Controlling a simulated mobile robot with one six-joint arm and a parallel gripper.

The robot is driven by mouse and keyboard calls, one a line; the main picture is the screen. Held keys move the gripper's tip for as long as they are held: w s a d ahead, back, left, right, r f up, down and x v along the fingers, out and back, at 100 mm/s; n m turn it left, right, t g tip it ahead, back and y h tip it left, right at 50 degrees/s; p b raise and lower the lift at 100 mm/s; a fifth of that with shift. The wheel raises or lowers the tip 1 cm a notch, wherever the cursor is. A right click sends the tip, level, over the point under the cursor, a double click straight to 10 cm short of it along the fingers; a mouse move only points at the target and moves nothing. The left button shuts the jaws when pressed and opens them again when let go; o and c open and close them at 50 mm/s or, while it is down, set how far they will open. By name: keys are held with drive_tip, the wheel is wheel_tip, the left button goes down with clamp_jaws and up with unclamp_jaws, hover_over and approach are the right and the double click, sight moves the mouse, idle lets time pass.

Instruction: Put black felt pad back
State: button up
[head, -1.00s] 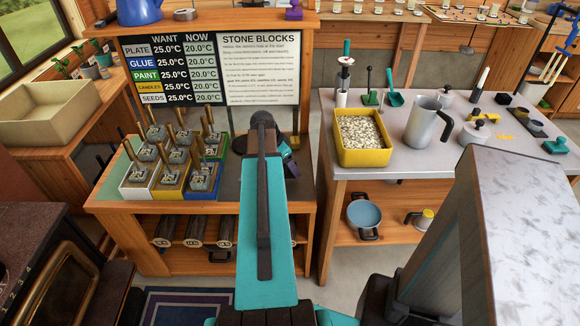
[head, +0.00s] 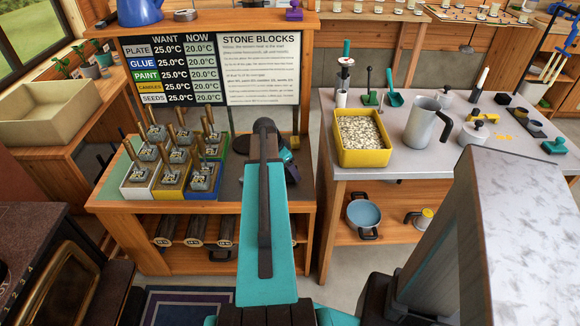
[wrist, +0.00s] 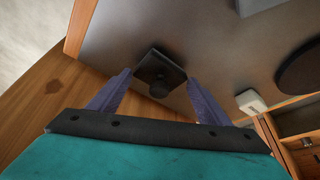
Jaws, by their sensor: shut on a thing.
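The black felt pad (wrist: 157,66) is a dark square piece with a round knob, seen between the fingertips in the wrist view. I cannot tell whether the pad touches that surface. In the head view my arm hides the pad and most of the gripper; a little of the purple gripper (head: 286,154) shows right of the arm, over the bench with the tool blocks.
A dark round disc (wrist: 302,68) and a small white block (wrist: 250,102) lie right in the wrist view. In the head view, handled stone blocks (head: 172,154) stand left of my arm. The grey table (head: 390,168) at right carries a yellow bin (head: 362,159) and a metal jug (head: 422,122).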

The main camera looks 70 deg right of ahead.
drive_tip(key=shift+f, duration=0.2)
drive_tip(key=shift+f, duration=0.15)
drive_tip(key=o, duration=0.9)
drive_tip(key=shift+o, duration=0.2)
drive_tip(key=shift+r, duration=0.2)
drive_tip(key=v, duration=1.2)
drive_tip(key=shift+b, duration=0.45)
